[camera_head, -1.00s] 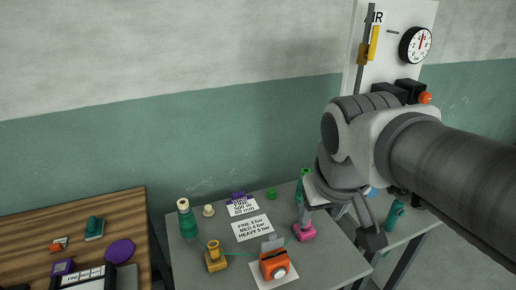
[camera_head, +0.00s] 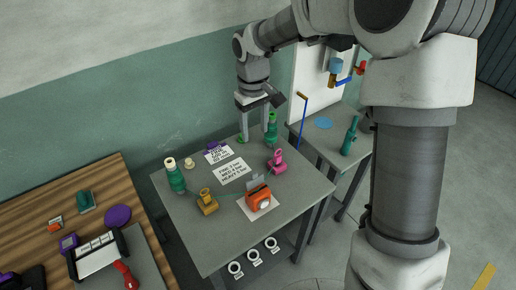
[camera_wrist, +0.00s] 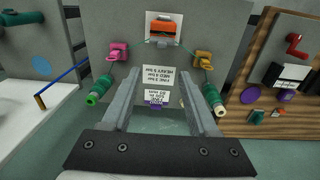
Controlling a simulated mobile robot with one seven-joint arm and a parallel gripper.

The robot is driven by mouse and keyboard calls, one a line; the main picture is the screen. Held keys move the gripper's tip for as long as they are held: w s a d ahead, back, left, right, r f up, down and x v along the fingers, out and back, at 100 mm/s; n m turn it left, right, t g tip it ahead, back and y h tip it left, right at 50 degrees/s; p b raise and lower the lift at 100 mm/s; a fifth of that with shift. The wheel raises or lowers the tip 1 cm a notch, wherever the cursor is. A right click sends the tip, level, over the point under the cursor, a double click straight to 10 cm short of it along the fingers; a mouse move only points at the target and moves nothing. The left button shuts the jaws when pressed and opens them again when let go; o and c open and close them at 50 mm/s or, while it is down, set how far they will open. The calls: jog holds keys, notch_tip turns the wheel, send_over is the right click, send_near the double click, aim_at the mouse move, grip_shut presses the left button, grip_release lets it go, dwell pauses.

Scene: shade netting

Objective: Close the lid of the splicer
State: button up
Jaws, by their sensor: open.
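The splicer (camera_head: 259,200) is a small orange box with a round white front part, sitting on a white sheet on the grey table. Its lid looks like a grey plate (camera_head: 253,183) standing up at its back, so it appears open. The splicer also shows at the top of the wrist view (camera_wrist: 164,27), where its lid is hard to make out. My gripper (camera_head: 257,136) is open and empty, pointing down over the back part of the table, behind and apart from the splicer. In the wrist view my gripper's two fingers (camera_wrist: 160,80) are spread wide.
A yellow clamp (camera_head: 207,202) and a pink clamp (camera_head: 277,162) flank the splicer. Green spools (camera_head: 175,177) (camera_head: 271,132) stand at the back left and back right. Printed cards (camera_head: 232,171) lie flat between. A wooden bench (camera_head: 60,200) is at left, a second grey table (camera_head: 322,140) at right.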

aim_at(254, 173)
jog(key=f, duration=0.6)
jog(key=f+p, duration=0.1)
jog(key=f, duration=0.5)
jog(key=f+p, duration=0.1)
jog(key=f, duration=0.5)
jog(key=shift+w+a+f, duration=0.15)
jog(key=shift+w+a, duration=0.05)
jog(key=shift+w, duration=0.05)
grip_shut()
